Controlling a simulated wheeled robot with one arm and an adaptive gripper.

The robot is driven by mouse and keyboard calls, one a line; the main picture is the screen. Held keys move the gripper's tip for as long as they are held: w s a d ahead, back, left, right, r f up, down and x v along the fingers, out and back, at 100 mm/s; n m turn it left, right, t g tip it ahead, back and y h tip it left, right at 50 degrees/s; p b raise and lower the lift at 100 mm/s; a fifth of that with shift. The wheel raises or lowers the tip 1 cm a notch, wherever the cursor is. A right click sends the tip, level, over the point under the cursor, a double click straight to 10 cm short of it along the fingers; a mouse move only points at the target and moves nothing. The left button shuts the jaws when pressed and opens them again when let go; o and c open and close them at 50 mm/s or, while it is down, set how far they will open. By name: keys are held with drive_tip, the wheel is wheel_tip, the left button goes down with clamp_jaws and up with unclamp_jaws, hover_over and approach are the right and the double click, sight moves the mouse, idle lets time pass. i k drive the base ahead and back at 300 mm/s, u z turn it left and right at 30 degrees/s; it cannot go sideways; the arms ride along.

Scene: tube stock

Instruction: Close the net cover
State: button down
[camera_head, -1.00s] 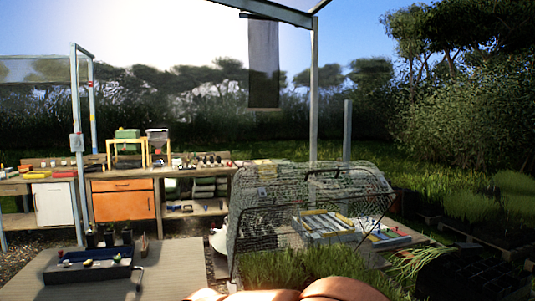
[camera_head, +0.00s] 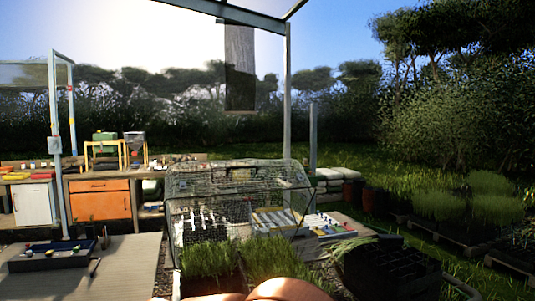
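The net cover (camera_head: 240,176) is a see-through wire-mesh hood with a dark frame, in the middle of the head view. Its top carries a dark handle-like bar. Its mesh sides slant down around a bed or table with white labels and pale trays (camera_head: 275,221) behind the mesh. I cannot tell from this view whether its lower edge rests fully down.
Grass trays (camera_head: 207,260) stand in front of the cover. A black cell tray (camera_head: 385,268) is at right front. A wooden deck (camera_head: 130,265) with a dark tool tray (camera_head: 47,256) lies at left. A metal post (camera_head: 288,100) rises behind the cover.

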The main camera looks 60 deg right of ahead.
sight(183, 185)
drive_tip(key=z, duration=1.25)
